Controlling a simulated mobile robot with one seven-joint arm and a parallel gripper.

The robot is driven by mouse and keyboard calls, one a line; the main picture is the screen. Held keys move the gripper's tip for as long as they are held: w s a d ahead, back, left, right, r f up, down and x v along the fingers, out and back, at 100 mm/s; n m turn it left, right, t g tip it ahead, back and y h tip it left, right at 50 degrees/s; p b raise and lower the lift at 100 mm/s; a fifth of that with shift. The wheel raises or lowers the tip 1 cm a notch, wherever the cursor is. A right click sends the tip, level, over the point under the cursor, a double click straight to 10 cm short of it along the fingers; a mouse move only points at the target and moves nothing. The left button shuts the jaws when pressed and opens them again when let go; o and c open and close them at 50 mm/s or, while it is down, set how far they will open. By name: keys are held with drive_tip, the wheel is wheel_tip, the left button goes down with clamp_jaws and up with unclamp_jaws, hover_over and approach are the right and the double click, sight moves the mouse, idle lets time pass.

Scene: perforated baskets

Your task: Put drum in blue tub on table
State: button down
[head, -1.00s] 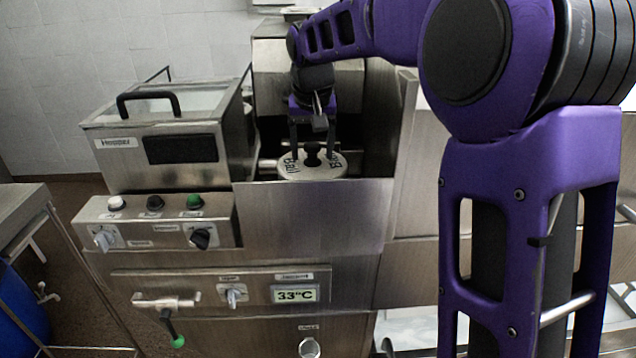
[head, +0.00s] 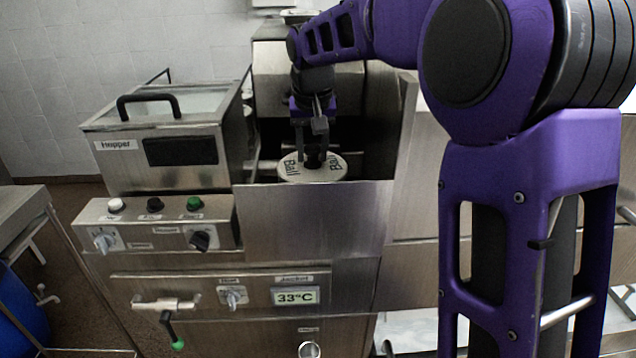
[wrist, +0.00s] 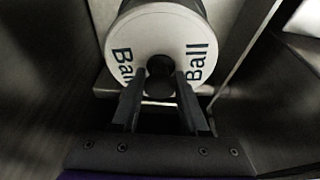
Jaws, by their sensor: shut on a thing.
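The drum, with a white round lid (head: 297,175) lettered "Ball" and a dark centre knob, sits in the recess of the steel machine, behind its front panel. Its lid also shows in the wrist view (wrist: 190,30). My gripper (head: 314,158) points down at the lid and is shut on the dark knob, with one finger on each side; the fingers also show in the wrist view (wrist: 160,85). The lower part of the drum is hidden by the panel. At the far left edge is a blue container (head: 22,310), partly cut off, below a steel table (head: 22,212).
The steel front panel (head: 312,225) stands right before the drum. A lidded steel box with a black handle (head: 148,98) stands to the left, above a control panel with knobs (head: 150,222). Open floor lies between machine and table.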

drive_tip(key=shift+r, duration=0.25)
drive_tip(key=shift+r+p, duration=1.7)
drive_tip(key=shift+r, duration=0.45)
wheel_tip(320, 180, up, 12)
drive_tip(key=r, duration=0.1)
hover_over(313, 173)
drive_tip(key=shift+s+f, duration=0.1)
drive_tip(key=shift+f, duration=0.15)
idle(0.6)
